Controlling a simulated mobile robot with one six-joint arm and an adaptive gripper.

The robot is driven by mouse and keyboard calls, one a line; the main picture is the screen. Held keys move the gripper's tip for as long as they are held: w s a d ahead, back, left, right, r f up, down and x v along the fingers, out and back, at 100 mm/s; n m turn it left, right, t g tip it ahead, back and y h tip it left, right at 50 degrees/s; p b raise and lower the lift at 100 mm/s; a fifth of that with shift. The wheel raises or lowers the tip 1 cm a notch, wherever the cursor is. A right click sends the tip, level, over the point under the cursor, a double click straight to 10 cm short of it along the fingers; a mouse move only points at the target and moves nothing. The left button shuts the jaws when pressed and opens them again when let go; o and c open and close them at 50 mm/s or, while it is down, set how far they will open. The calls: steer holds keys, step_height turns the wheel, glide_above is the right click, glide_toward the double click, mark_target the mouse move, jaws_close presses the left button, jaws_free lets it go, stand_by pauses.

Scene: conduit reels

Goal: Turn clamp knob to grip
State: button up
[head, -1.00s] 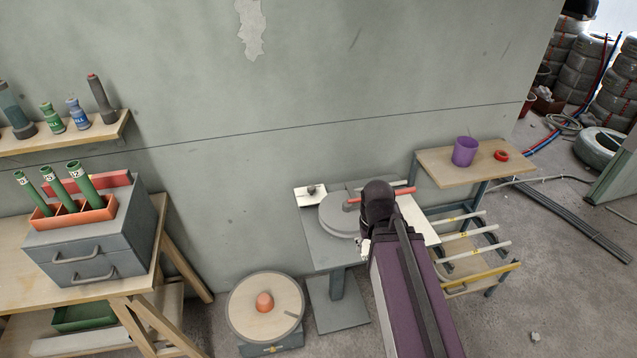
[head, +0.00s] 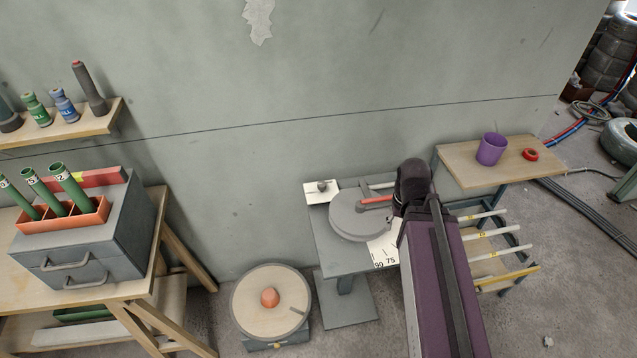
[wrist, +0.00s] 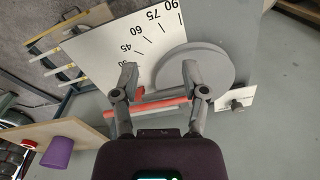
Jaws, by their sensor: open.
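The clamp knob, a small dark knob (head: 322,187) on a white plate, sits at the back left corner of the grey bender bench (head: 325,243). In the wrist view the knob (wrist: 236,106) is right of my gripper (wrist: 159,72), clear of the fingers. My gripper is open, its two fingers apart over the bender near the round grey disc (wrist: 210,72). A red-handled lever (wrist: 160,105) crosses beneath the fingers; I cannot tell whether they touch it. In the head view my arm hides the gripper.
A white angle scale (wrist: 125,45) lies beside the disc. A wooden shelf with a purple cup (head: 491,149) and a red ring (head: 530,154) stands to the right, above a rack of white tubes. A round turntable (head: 270,303) stands at front left.

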steer(key=shift+w+d, duration=0.15)
steer(key=shift+d, duration=0.05)
steer(key=o, duration=0.3)
steer(key=shift+w, duration=0.1)
steer(key=shift+o, duration=0.2)
steer(key=n+b, duration=0.1)
steer(key=n, duration=1.7)
glide_above(322, 184)
steer(key=shift+w+f, duration=0.1)
steer(key=shift+f, duration=0.4)
steer(key=shift+f, duration=0.15)
step_height(322, 184, down, 14)
steer(key=b, duration=1.4)
steer(key=shift+r, duration=0.25)
